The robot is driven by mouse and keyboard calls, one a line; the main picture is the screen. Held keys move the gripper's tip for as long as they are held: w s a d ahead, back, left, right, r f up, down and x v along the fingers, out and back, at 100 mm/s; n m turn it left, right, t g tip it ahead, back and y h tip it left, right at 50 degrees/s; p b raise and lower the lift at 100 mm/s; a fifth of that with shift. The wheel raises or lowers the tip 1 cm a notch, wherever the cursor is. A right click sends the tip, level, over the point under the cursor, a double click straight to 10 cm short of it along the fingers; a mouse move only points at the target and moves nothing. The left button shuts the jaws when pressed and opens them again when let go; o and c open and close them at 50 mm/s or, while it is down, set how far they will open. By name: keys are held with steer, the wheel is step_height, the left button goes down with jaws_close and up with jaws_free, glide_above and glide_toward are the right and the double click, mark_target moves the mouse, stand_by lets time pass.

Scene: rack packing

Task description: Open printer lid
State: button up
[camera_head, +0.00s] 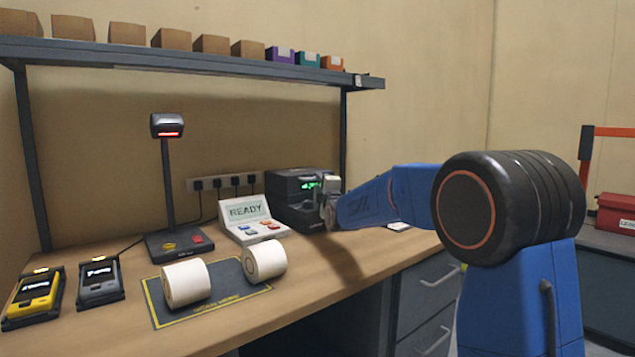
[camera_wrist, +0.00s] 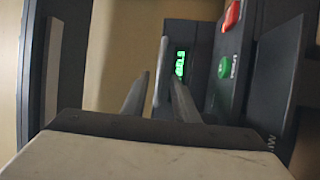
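The dark printer (camera_head: 296,187) stands at the back right of the workbench, with a green lit display. My gripper (camera_head: 328,205) is at the printer's right front and covers part of it in the head view. In the wrist view the two grey fingers of my gripper (camera_wrist: 160,80) stand apart, with a thin grey upright strip between them. I cannot tell whether the fingers touch that strip. The wrist view also shows the printer's dark body (camera_wrist: 235,75) turned sideways, with a red and a green button. The lid's edge is not clear.
A READY console (camera_head: 246,212) stands left of the printer. Two label rolls (camera_head: 185,283) rest on a dark mat (camera_head: 205,312). A scanner stand (camera_head: 167,185) and two handheld devices (camera_head: 100,280) are further left. A shelf (camera_head: 190,62) with boxes runs above the bench.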

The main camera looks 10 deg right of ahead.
steer(key=shift+w+r, duration=0.2)
steer(key=shift+w, duration=1.05)
jaws_close()
stand_by(0.6)
